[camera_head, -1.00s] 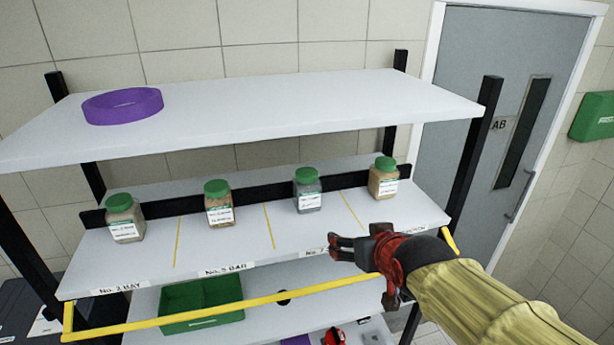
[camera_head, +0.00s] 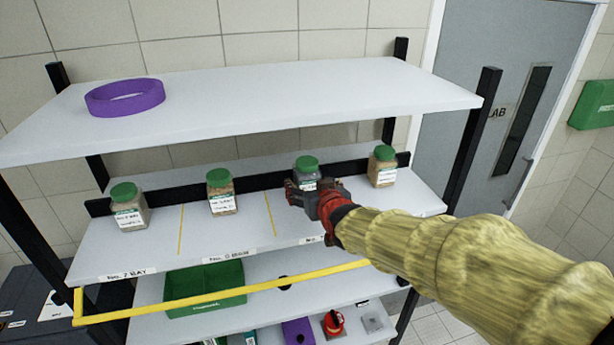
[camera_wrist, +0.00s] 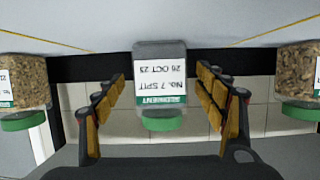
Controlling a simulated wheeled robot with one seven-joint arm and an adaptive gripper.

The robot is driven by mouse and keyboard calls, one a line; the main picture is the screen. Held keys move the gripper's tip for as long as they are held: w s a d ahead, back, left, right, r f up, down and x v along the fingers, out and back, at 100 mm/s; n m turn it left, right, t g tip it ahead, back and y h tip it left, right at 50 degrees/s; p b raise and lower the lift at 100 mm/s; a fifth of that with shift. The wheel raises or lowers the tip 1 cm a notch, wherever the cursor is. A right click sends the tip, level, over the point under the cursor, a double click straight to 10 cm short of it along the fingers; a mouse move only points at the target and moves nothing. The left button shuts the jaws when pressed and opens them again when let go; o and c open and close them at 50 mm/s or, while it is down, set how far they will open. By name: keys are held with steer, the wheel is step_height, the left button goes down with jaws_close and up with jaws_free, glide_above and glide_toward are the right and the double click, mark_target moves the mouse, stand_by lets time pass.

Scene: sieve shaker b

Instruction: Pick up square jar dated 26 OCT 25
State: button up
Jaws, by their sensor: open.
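The square jar of grey material with a green lid (camera_head: 307,163) stands upright on the middle shelf, third from the left, its lower part hidden by my gripper (camera_head: 313,197). In the wrist view the jar (camera_wrist: 160,103) appears upside down, its label reading No. 7 SPIT and what looks like 26 OCT 25. My gripper (camera_wrist: 161,85) is open, with one finger on each side of the jar in that view and visible gaps on both sides. I cannot tell how far the fingertips reach along the jar.
Similar green-lidded jars stand at left (camera_head: 129,207), centre left (camera_head: 221,193) and right (camera_head: 382,168). The upper shelf (camera_head: 270,100), holding a purple ring (camera_head: 125,97), overhangs them. A yellow rail (camera_head: 220,292) runs along the front, with a green tray (camera_head: 205,288) below.

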steer(key=shift+p+x, duration=0.3)
steer(key=shift+x, duration=1.1)
steer(key=shift+a, duration=0.1)
steer(key=shift+c, duration=1)
steer(key=c, duration=1.4)
steer(key=shift+r, duration=0.1)
steer(key=shift+c, duration=0.2)
